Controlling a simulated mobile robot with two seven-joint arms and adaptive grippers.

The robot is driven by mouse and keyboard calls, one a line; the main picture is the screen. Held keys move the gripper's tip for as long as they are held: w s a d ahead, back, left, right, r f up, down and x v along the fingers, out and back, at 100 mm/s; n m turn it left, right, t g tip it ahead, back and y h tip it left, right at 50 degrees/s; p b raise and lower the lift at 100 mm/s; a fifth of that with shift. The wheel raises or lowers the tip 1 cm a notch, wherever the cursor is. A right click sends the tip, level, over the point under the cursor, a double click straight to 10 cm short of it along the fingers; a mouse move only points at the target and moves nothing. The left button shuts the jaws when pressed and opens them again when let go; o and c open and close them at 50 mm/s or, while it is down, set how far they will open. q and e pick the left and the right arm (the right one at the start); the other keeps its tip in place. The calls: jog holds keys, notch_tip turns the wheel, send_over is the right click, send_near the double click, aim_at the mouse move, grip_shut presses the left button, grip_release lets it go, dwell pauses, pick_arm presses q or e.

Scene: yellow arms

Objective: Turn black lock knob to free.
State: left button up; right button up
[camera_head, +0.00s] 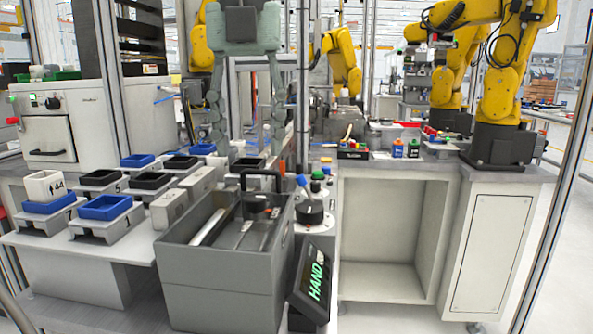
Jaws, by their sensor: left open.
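A round black knob (311,214) sits on a pale round base at the right rim of the grey bin. A blue-tipped lever stands on or behind it. Another small black knob (52,103) is on the front of the white cabinet at left. I cannot tell which is the lock knob, and no lock or free marks are readable. My left gripper (247,132) hangs grey-green in the upper middle, its fingers spread and pointing down with nothing between them. It appears above and left of the round black knob, apart from it. My right gripper is not in view.
The grey bin (217,300) holds loose tools under a black handle. A black display (314,283) reads HAND. Blue and black trays (105,208) on grey blocks fill the left table. Metal posts cross the view.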

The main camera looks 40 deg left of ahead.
aim_at(255, 197)
pick_arm(q)
jog(key=shift+w, duration=0.35)
jog(key=shift+f, duration=0.25)
notch_tip(255, 197, down, 6)
jog(key=shift+s+f, duration=0.1)
jog(key=shift+s, duration=0.05)
jog(key=shift+f, duration=0.45)
jog(key=shift+c, duration=1.3)
jog(key=c, duration=0.7)
grip_shut()
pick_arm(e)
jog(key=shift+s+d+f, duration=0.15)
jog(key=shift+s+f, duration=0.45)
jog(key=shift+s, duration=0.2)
